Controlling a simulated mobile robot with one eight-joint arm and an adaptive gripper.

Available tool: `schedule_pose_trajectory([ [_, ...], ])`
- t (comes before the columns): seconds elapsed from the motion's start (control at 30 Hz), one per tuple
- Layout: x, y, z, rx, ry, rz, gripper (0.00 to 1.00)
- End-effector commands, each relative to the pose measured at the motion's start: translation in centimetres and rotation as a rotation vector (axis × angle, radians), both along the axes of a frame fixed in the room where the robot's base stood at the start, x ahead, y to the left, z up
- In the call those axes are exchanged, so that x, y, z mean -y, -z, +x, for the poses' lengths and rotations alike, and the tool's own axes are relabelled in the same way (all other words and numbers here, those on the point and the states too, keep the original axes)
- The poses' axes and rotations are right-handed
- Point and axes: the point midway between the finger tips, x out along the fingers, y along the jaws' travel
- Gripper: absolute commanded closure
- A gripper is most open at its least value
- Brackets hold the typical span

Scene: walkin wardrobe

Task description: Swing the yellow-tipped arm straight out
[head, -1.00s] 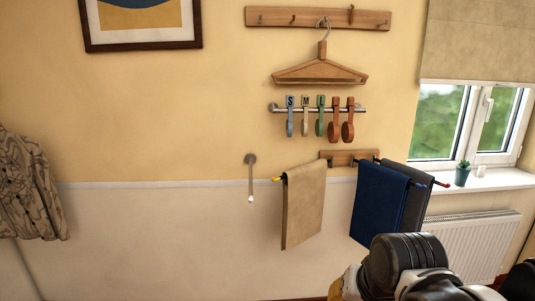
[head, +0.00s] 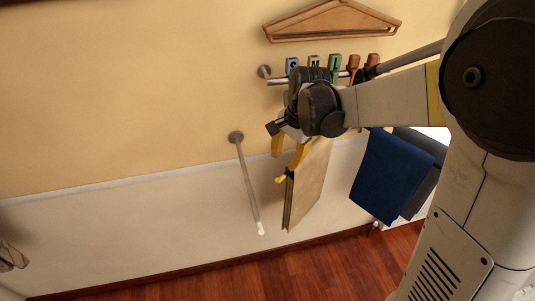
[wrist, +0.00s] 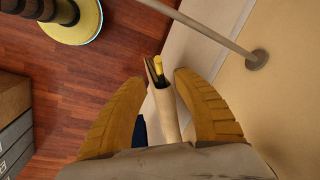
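The yellow-tipped arm shows its yellow tip (head: 281,179) in the head view, just below my gripper's fingers. A beige towel (head: 310,185) hangs over this arm and hides most of it. My gripper (head: 283,163) points down in front of the towel's upper part, with its yellow fingers apart. In the wrist view, the yellow tip (wrist: 158,64) and the towel's folded edge (wrist: 166,110) lie between the two spread fingers of my gripper (wrist: 160,80). Gaps show on both sides. The wooden wall mount is hidden behind my arm.
A blue towel (head: 384,175) and a dark grey towel (head: 423,170) hang to the right. A rail (head: 290,82) with hooks and a wooden hanger (head: 333,20) are above.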

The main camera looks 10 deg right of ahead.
Motion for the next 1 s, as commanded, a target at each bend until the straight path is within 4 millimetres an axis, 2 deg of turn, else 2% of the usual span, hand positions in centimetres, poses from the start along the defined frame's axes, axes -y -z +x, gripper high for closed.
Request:
schedule_pose_trajectory([
  [0.3,-0.7,6.1,1.0,0.001,-0.003,0.000,0.64],
  [0.5,-1.0,9.0,1.4,0.002,-0.003,-0.001,0.64],
  [0.67,-1.1,10.0,1.6,0.002,-0.003,-0.001,0.64],
  [0.93,-1.1,10.0,1.6,0.002,-0.003,-0.001,0.64],
  [0.97,-1.1,10.0,1.6,0.002,-0.003,-0.001,0.71],
  [1.0,-1.1,10.0,1.6,0.002,-0.003,-0.001,0.84],
])
